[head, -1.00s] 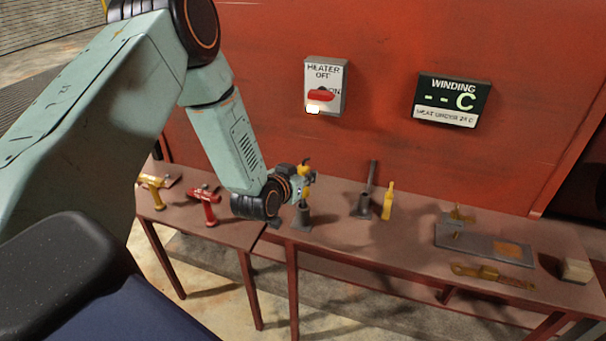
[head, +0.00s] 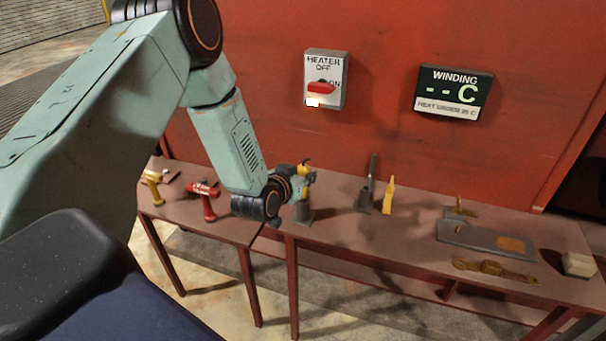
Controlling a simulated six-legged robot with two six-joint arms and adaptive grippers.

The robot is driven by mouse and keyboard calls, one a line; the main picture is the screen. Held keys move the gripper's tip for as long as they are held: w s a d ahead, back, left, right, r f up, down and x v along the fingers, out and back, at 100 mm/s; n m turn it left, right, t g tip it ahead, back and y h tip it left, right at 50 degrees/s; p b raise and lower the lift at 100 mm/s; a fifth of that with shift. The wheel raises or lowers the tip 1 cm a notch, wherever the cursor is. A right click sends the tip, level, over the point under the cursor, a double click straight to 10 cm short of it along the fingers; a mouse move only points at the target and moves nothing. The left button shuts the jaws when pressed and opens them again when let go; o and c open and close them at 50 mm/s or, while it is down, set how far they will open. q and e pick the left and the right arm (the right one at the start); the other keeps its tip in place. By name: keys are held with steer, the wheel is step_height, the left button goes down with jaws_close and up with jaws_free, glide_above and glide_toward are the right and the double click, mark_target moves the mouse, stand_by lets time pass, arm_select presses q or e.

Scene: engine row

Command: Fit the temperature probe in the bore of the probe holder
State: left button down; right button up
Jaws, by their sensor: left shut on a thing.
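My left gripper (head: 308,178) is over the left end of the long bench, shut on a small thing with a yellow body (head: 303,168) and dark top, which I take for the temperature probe. The fingers hide most of it. A dark grey stand (head: 304,214), which looks like the probe holder, stands on the bench directly below the gripper. Its bore is hidden, and I cannot tell whether the probe's lower end is in it or just above. My right gripper is not in view.
A grey stand with an upright rod (head: 366,195) and a yellow upright tool (head: 388,196) are to the right. Beyond are a grey plate (head: 470,236), a brass tool (head: 492,268) and a pale block (head: 579,265). A heater switch (head: 325,78) and winding display (head: 452,92) hang on the red wall.

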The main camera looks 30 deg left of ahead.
arm_select(q)
steer(key=shift+f+b, duration=0.75)
steer(key=shift+f, duration=0.25)
steer(key=c, duration=1)
jaws_free()
steer(key=shift+s, duration=0.1)
steer(key=v, duration=1.2)
